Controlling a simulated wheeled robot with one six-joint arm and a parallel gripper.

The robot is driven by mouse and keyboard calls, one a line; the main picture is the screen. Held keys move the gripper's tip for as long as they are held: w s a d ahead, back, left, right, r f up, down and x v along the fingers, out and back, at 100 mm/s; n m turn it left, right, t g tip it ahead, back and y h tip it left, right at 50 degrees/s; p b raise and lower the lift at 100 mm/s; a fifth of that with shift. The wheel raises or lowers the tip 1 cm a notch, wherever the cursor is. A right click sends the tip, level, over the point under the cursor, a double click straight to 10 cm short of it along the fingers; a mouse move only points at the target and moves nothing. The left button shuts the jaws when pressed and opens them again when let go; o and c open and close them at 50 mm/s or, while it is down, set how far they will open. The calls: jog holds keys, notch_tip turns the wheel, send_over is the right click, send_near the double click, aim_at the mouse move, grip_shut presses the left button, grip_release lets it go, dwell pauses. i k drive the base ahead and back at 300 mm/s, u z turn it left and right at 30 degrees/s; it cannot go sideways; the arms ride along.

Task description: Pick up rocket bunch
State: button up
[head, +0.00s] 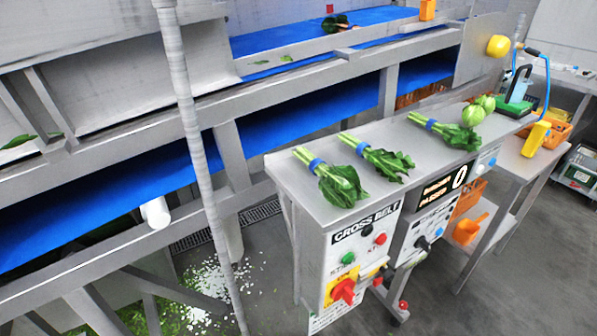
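Three leafy bunches with blue bands lie in a row on a narrow steel shelf (292,178). The middle bunch (385,160) has jagged, lobed leaves and looks most like rocket. Its pale stems point to the upper left and its leaves to the lower right. The left bunch (340,184) has broad, smooth leaves. The right bunch (455,134) has dark, rounded leaves. The bunches lie apart from one another, with nothing on top of them. My gripper is not in view.
Round green vegetables (473,115) and a green-and-black device (518,97) stand at the shelf's right end. Control boxes (362,250) hang below its front. A blue belt (290,118) runs behind. A grey ribbed pole (198,150) stands left. Floor scraps (205,285) lie lower left.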

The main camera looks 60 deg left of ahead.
aim_at(389, 163)
jog(key=k, duration=0.4)
jog(key=u, duration=1.85)
jog(key=i, duration=0.5)
